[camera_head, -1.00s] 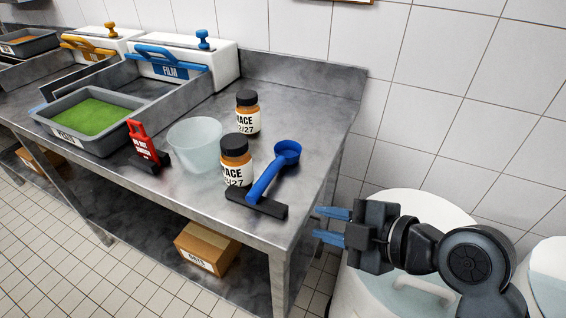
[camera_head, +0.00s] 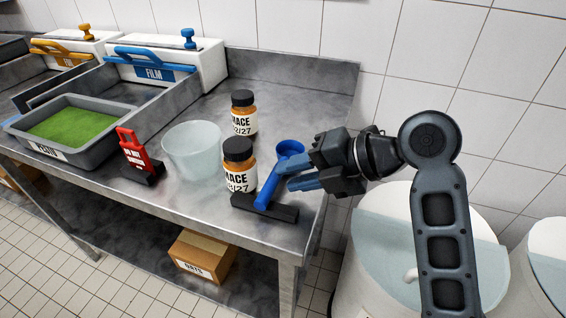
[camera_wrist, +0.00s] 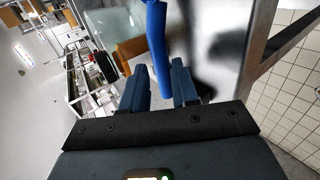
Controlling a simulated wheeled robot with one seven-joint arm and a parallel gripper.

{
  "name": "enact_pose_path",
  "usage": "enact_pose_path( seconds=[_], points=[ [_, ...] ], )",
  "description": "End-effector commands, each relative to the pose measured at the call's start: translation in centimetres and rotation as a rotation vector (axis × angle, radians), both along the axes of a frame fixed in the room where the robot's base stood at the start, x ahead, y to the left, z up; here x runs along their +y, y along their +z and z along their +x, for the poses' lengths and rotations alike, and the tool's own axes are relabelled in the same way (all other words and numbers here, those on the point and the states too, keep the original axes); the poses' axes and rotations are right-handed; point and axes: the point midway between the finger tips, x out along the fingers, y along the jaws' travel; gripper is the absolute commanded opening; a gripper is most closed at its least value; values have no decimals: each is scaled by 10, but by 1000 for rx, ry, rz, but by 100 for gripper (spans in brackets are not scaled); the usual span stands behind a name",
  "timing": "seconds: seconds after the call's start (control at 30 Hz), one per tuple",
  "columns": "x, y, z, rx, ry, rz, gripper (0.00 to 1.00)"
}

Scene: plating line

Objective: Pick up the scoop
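The blue scoop (camera_head: 267,189) rests on a black holder (camera_head: 264,208) near the right front corner of the steel table. Its round bowl is at the back and its handle slopes down to the front. My gripper (camera_head: 290,174) is just right of the scoop, its blue fingers pointing left at the handle. In the wrist view, the scoop's blue handle (camera_wrist: 156,45) runs down from the top toward the space between my two fingers (camera_wrist: 166,85). The fingers are apart, with a gap between them. I cannot tell whether the handle's lower end lies between the fingertips.
Two labelled orange jars with black lids, a near one (camera_head: 239,166) and a far one (camera_head: 243,113), stand left of the scoop. White drums stand right of the table.

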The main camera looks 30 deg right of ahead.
Motion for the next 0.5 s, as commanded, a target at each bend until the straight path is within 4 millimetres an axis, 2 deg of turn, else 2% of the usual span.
enact_pose_path(
  seconds=[0.2, 0.5],
  points=[
    [14, -16, 19, 2, 0, 1, 29],
    [16, -19, 23, 0, -1, 0, 29]
  ],
)
